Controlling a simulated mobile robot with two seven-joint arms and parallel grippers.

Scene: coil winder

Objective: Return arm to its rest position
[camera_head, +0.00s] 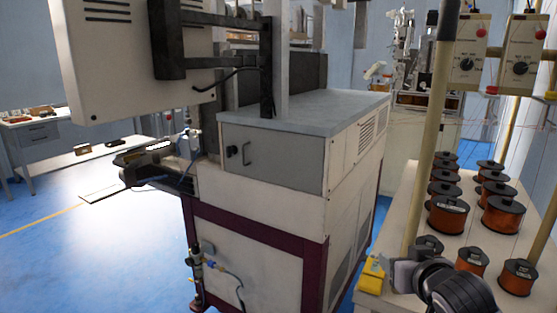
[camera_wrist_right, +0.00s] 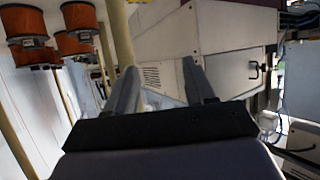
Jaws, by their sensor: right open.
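My right gripper (camera_head: 398,272) shows at the lower right of the head view, with its dark wrist beside it. It is over the front end of the pale spool table (camera_head: 396,217). In the right wrist view, the right gripper (camera_wrist_right: 161,78) has its two grey fingers apart, with nothing between them. The machine cabinet lies beyond the fingers in that view. My left gripper is in neither view.
The coil winder cabinet (camera_head: 270,185) fills the middle. Several copper wire spools (camera_head: 448,214) stand on the table close to my right wrist. A beige post (camera_head: 430,140) rises just behind the gripper. A yellow object (camera_head: 372,275) sits at the table's corner.

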